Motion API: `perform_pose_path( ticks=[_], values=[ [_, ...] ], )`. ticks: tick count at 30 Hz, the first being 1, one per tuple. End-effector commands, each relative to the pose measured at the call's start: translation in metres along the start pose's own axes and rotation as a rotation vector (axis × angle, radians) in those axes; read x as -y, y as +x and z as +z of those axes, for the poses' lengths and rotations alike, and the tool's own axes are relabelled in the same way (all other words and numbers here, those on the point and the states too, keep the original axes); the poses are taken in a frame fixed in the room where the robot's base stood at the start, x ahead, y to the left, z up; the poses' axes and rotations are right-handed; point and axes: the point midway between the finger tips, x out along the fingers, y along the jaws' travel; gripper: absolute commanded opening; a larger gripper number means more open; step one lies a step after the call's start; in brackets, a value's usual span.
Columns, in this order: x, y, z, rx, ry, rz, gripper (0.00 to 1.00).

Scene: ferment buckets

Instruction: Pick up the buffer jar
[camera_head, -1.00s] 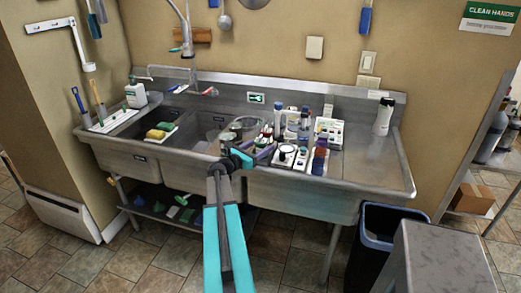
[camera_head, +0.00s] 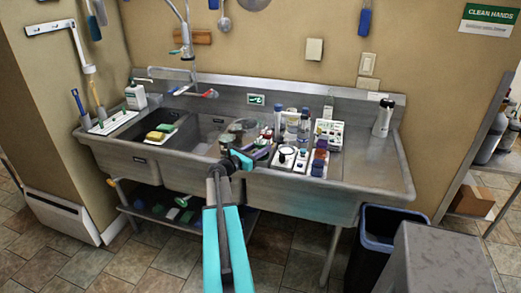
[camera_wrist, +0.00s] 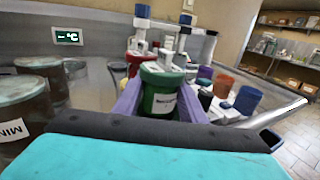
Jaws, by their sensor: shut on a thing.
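A dark green jar (camera_wrist: 159,95) with a lid and a white label stands between my gripper's purple fingers in the wrist view. The label print is too small to read surely. My gripper (camera_wrist: 160,88) is shut on this jar, with one finger along each side. In the head view my gripper (camera_head: 262,153) is over the front of the sink's middle, at the left edge of the group of jars and bottles. The jar cannot be told apart there. I cannot tell whether its bottom is clear of the surface.
Blue-capped bottles and small jars crowd just behind and right of my gripper, including a white rack (camera_head: 328,134). Brown lidded buckets (camera_wrist: 25,108) stand close on the left in the wrist view. A white bottle (camera_head: 383,117) stands on the clear right drainboard (camera_head: 372,160).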

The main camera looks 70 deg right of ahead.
Motion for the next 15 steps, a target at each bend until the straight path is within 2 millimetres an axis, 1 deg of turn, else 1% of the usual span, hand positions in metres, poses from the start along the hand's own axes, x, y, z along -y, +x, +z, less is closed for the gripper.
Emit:
perform_pose_path(
  ticks=[8,13,15],
  values=[
    [0.0,-0.001,0.016,0.002,0.001,0.0,0.11],
    [0.0,-0.001,0.034,0.003,0.003,0.001,0.11],
    [0.007,-0.01,0.033,0.002,0.001,0.001,0.11]
  ],
)
